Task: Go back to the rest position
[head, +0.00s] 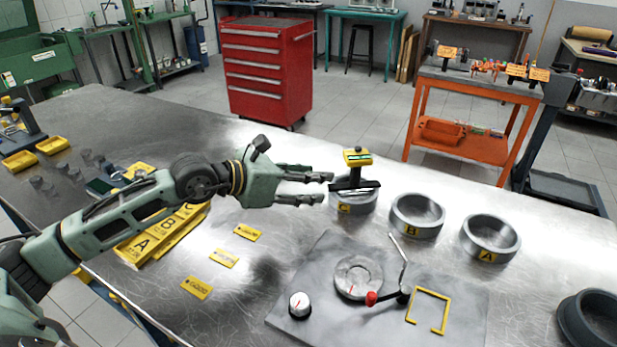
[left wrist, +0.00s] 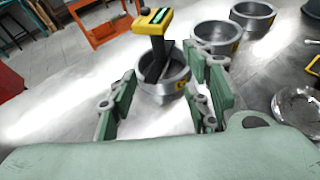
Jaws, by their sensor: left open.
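My left gripper (head: 318,187) reaches across the steel table from the left and is open and empty. In the left wrist view its two fingers (left wrist: 160,108) stand apart, with a grey ring (left wrist: 174,77) beyond them. A yellow-topped gauge with a green display (head: 357,158) stands at that ring (head: 352,205), just past the fingertips; it also shows in the left wrist view (left wrist: 153,21). Whether the fingers touch the gauge is hard to tell, but they are not around it. My right gripper is not in view.
Two more grey rings, B (head: 417,215) and A (head: 490,238), stand to the right. A grey plate (head: 330,250) with a dial, a lever and a yellow bracket lies in front. Yellow tags (head: 223,259) lie flat nearby.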

